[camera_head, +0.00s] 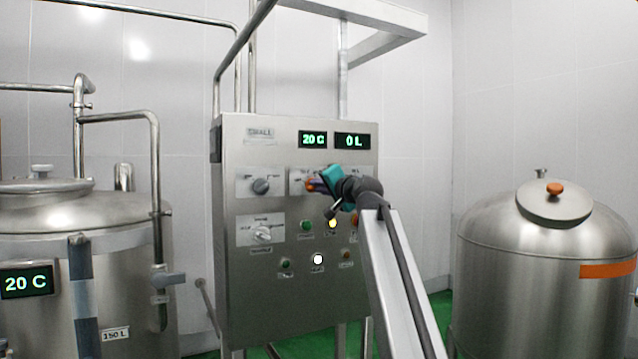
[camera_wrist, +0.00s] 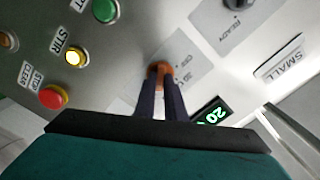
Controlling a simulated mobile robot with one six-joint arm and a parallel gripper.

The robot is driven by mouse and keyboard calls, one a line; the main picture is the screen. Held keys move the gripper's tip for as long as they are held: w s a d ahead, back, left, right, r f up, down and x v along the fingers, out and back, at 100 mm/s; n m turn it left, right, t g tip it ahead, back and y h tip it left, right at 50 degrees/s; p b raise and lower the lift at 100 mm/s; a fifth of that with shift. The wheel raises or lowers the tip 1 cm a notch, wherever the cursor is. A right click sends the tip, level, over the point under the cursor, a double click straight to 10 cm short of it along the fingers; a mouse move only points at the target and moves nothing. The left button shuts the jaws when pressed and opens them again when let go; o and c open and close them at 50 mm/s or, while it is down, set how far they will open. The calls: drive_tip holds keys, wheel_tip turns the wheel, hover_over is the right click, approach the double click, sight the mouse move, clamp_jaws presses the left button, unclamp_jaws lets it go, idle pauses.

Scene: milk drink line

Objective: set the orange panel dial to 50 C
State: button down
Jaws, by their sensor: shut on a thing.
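The orange dial (camera_wrist: 160,70) sits on its light plate on the steel control panel (camera_head: 240,310). In the wrist view my gripper (camera_wrist: 159,80) is shut on the dial, one dark finger on each side. In the head view my gripper (camera_head: 314,184) reaches the panel's upper middle and hides most of the dial and its plate. The dial's pointer and most of its scale marks are covered. The green temperature display (camera_head: 313,139) above reads 20 C.
A display beside it (camera_head: 354,141) reads 0 L. A grey knob (camera_head: 261,186) is left of the dial, with another knob (camera_head: 262,233) below. Green, yellow and red buttons (camera_wrist: 53,96) lie close by. Steel tanks stand left (camera_head: 100,240) and right (camera_head: 540,290) of the panel.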

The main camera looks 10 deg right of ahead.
drive_tip(key=shift+f+m+p, duration=0.2)
drive_tip(key=shift+m+p, duration=0.25)
drive_tip(key=shift+m, duration=0.65)
drive_tip(key=c, duration=1.8)
unclamp_jaws()
drive_tip(key=shift+r, duration=0.1)
drive_tip(key=shift+s, duration=0.2)
